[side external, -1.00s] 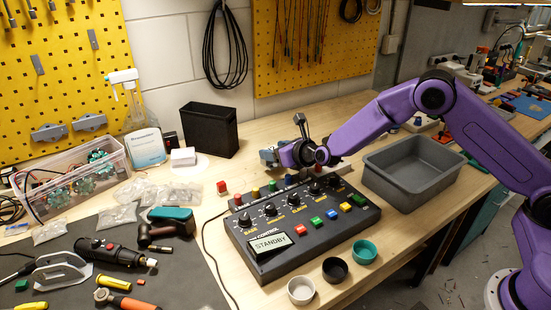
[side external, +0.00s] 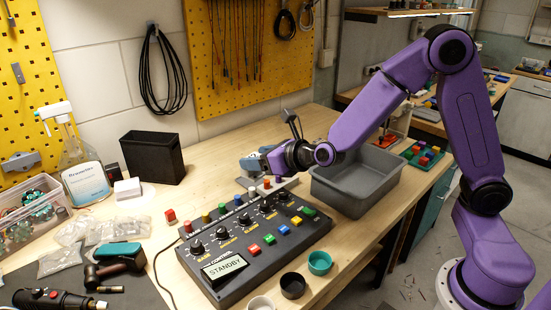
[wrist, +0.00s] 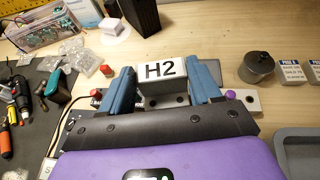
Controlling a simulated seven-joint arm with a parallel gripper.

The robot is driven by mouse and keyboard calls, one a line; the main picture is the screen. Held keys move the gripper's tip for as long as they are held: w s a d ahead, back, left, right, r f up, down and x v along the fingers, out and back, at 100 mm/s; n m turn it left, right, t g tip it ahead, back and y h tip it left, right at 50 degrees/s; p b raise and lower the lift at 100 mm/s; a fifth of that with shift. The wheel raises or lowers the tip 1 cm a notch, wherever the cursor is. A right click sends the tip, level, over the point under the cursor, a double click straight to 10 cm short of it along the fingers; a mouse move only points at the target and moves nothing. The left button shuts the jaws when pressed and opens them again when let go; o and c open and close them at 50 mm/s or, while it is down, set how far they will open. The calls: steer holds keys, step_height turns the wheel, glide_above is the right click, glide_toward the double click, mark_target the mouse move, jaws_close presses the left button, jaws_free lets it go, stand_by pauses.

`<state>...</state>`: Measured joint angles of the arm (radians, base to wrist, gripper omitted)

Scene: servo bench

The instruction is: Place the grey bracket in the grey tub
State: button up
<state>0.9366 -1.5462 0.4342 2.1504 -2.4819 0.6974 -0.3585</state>
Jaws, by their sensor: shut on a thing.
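My gripper (side external: 250,168) is behind the back edge of the control panel, left of the tub. In the wrist view its two blue fingers (wrist: 162,84) are closed on the sides of a grey piece with a white face marked H2 (wrist: 163,72), which seems to be the grey bracket. In the side view the fingers mostly hide this piece. The grey tub (side external: 352,198) stands right of the panel and looks empty inside. A corner of it also shows at the lower right of the wrist view (wrist: 293,140).
The black control panel (side external: 262,255), showing STANDBY, lies in front of the gripper. A black bin (side external: 152,160) stands at the back left. Small cups (side external: 293,286) stand near the front edge. A dark round canister (wrist: 257,68) stands right of the fingers.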

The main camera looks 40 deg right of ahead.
steer(key=w+d+r+m+h, duration=0.1)
steer(key=w+d+m+h, duration=0.2)
steer(key=d+m+h, duration=0.5)
steer(key=m+g+h, duration=0.7)
steer(key=m+g, duration=1)
steer(key=g, duration=0.2)
glide_above(366, 189)
steer(key=shift+d+f, duration=0.1)
steer(key=shift+f, duration=6.45)
steer(key=shift+f, duration=0.15)
steer(key=o, duration=0.8)
steer(key=shift+t, duration=0.3)
